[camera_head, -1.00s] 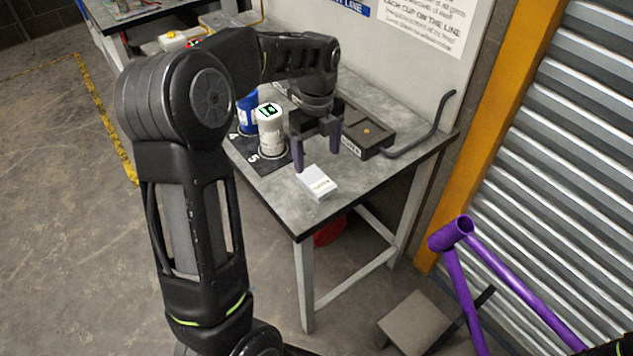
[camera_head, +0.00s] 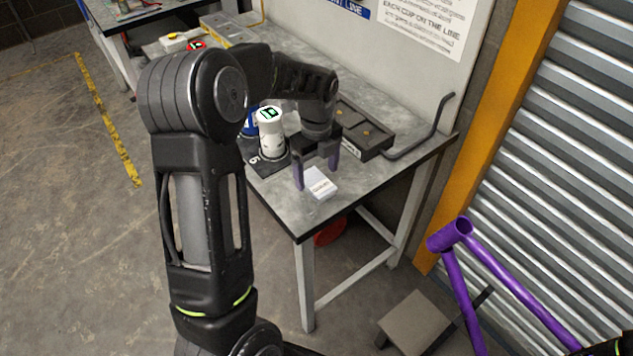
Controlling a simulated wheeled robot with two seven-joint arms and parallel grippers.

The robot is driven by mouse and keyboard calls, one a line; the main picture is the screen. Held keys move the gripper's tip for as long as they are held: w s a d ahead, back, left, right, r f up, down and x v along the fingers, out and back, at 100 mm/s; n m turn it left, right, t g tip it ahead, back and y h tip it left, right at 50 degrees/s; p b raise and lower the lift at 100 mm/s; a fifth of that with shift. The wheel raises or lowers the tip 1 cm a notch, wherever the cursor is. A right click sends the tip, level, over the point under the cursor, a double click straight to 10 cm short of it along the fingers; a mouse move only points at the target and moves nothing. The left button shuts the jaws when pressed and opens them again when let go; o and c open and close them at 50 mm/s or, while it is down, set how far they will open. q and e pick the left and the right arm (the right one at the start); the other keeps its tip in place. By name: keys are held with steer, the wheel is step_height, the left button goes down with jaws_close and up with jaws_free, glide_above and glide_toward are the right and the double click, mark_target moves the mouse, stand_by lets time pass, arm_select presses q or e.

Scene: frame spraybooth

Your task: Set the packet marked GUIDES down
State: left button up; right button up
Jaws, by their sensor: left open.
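A small white packet (camera_head: 320,187) lies flat on the grey bench top near its front corner. Its dark print is too small to read, so I cannot confirm the GUIDES marking. My left gripper (camera_head: 316,178) points down at the packet's far end with its two purple-grey fingers apart. One finger is at the packet's left side and the other by its far right corner. I cannot tell whether either finger touches it. My right gripper is not in view.
A white bottle (camera_head: 271,135) and a blue one (camera_head: 250,124) stand on a dark numbered mat left of the gripper. A dark tray (camera_head: 362,133) lies behind. A bent dark bar (camera_head: 425,137) is at right. The bench edge is close to the packet.

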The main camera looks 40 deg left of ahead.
mark_target(317, 182)
arm_select(q)
step_height(317, 182, down, 2)
steer(key=shift+f, duration=0.25)
steer(key=shift+c, duration=0.2)
steer(key=c, duration=1.6)
steer(key=shift+r, duration=0.15)
step_height(317, 182, up, 10)
steer(key=shift+f+b, duration=0.1)
steer(key=shift+b, duration=0.65)
